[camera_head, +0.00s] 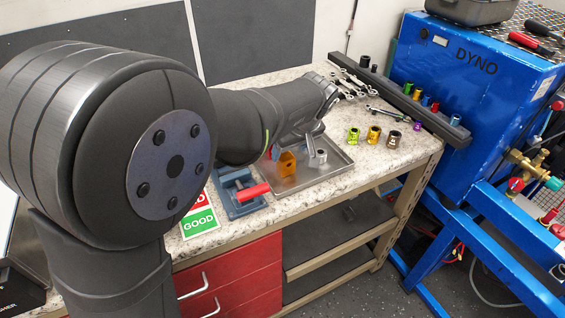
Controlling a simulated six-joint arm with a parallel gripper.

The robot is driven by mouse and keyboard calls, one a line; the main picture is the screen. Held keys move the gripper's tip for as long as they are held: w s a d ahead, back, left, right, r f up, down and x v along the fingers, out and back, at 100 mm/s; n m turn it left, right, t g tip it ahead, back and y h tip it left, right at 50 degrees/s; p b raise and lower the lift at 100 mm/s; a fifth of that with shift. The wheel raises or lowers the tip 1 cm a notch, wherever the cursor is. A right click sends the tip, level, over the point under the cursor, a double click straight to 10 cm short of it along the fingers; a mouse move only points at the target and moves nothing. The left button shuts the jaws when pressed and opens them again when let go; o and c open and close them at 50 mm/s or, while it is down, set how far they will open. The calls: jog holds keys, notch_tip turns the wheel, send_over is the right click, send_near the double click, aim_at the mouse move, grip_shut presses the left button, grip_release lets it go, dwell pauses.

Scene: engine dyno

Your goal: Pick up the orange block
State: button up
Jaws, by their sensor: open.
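The orange block (287,163) stands upright in the shallow metal tray (338,166) on the speckled workbench. A hole or notch shows near its top. My arm reaches over the bench from the left and hides the tray's back left part. My gripper (315,143) is above and just right of the block, at the end of the arm. It is open, and nothing shows held between its fingers. A small silver cylinder (321,157) is right by the fingertips. I cannot tell whether they touch.
Several coloured sockets (373,134) stand to the right. Wrenches (352,86) lie behind. A blue DYNO machine (470,90) stands beyond the bench's right edge.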

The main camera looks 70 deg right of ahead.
aim_at(286, 156)
jog(key=x, duration=0.5)
jog(key=shift+w+f, duration=0.1)
jog(key=c, duration=1.2)
jog(key=shift+o, duration=0.2)
